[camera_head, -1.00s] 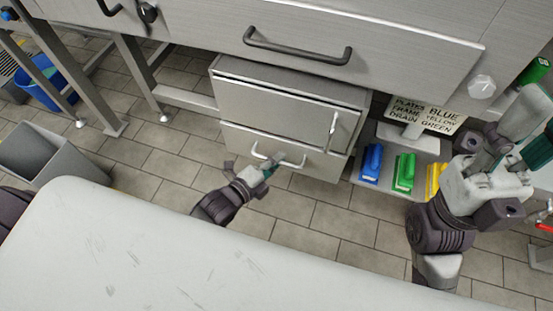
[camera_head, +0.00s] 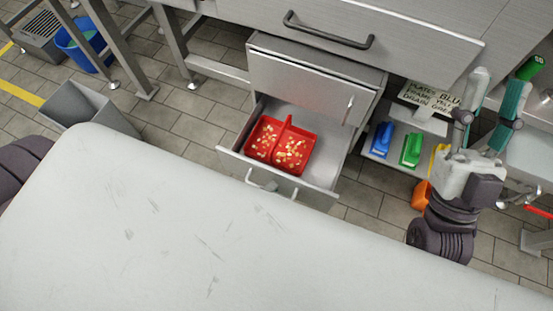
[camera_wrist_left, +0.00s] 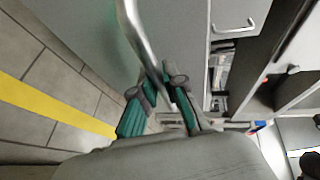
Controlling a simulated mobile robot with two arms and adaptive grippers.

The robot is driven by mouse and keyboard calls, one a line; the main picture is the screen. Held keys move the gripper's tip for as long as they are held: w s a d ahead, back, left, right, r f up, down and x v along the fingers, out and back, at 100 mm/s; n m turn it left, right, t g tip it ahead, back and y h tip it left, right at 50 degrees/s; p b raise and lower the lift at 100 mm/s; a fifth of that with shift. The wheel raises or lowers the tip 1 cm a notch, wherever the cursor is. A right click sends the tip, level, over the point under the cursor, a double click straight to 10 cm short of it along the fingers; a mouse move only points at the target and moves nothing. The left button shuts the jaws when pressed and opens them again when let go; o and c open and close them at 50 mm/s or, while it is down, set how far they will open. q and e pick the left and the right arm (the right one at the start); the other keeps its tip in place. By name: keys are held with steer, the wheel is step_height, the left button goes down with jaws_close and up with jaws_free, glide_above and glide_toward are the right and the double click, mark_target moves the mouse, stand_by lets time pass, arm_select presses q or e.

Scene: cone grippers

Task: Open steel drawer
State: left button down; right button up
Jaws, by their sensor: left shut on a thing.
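The lower steel drawer (camera_head: 325,188) under the counter stands pulled out, so its inside shows in the head view. Its bar handle (camera_head: 268,184) is on the front. In the left wrist view my left gripper (camera_wrist_left: 162,92) is shut on the handle (camera_wrist_left: 131,28), its two teal-padded fingers on either side of the curved bar. In the head view my left gripper is hidden behind my pale body. My right gripper (camera_head: 488,105) is raised at the right, open and empty, with its fingers spread apart.
A red divided tray (camera_head: 286,119) with small yellowish pieces sits in the drawer. The upper compartment (camera_head: 305,78) is closed. Blue (camera_head: 381,139) and green (camera_head: 411,149) brushes lie on a shelf at right. A grey bin (camera_head: 88,105) stands left.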

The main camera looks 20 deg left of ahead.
arm_select(q)
steer(key=shift+s+a+p, duration=0.1)
steer(key=shift+s+p, duration=0.4)
steer(key=shift+s, duration=2.3)
arm_select(e)
steer(key=shift+w+a+f+g+h, duration=0.1)
steer(key=shift+w+f+g+h, duration=0.3)
steer(key=shift+w+f+g, duration=0.6)
steer(key=shift+w+a+f+g+h, duration=0.1)
steer(key=shift+w+f+g+h, duration=0.3)
steer(key=shift+w+f+g, duration=0.6)
arm_select(q)
steer(key=c, duration=1.2)
jaws_free()
steer(key=v, duration=1.2)
